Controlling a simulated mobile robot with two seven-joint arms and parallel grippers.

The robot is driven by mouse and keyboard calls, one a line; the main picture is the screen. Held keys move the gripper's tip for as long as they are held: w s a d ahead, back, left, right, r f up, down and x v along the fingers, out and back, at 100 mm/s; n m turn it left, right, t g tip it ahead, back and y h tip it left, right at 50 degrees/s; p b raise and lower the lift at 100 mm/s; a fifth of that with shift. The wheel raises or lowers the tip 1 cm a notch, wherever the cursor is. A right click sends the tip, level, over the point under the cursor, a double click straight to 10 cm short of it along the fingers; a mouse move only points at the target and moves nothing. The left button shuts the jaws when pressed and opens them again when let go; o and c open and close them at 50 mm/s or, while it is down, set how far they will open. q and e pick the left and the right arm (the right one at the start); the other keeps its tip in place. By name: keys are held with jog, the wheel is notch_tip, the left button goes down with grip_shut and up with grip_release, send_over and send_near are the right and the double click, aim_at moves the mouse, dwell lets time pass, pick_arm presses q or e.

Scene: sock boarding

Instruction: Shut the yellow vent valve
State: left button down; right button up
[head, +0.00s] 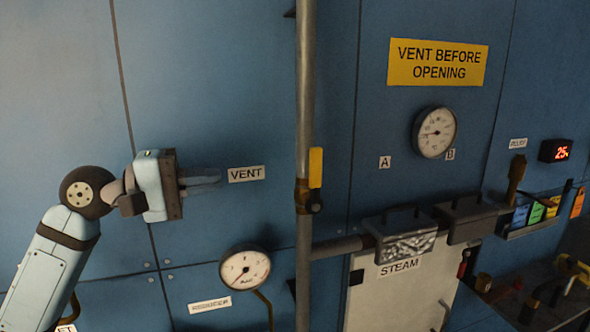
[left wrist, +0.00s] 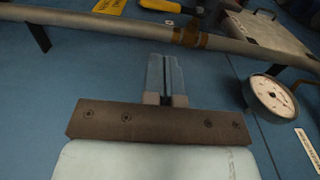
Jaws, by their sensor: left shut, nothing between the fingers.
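The yellow vent valve handle (head: 316,167) stands upright along the vertical grey pipe, with its brass body (head: 303,196) below it. The VENT label (head: 246,174) is on the blue wall left of the pipe. My left gripper (head: 219,178) is shut and empty, left of the valve and apart from it, its fingers pointing right beside the label. In the left wrist view the shut fingers (left wrist: 166,60) point toward the pipe; the yellow handle (left wrist: 160,5) is cut by the top edge, near the brass body (left wrist: 188,38). My right gripper is out of view.
The vertical pipe (head: 305,90) stands off the wall. A lower gauge (head: 245,268) sits below my gripper. Right of the pipe are a STEAM door (head: 395,298) with metal blocks above it, an upper gauge (head: 434,133) and a yellow sign (head: 437,63). The wall above my gripper is clear.

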aim_at(310, 168)
pick_arm(q)
jog(key=b+x, duration=0.1)
jog(key=x, duration=1.3)
jog(key=shift+f+b, duration=0.1)
jog(key=shift+b, duration=0.2)
jog(key=shift+w, duration=0.15)
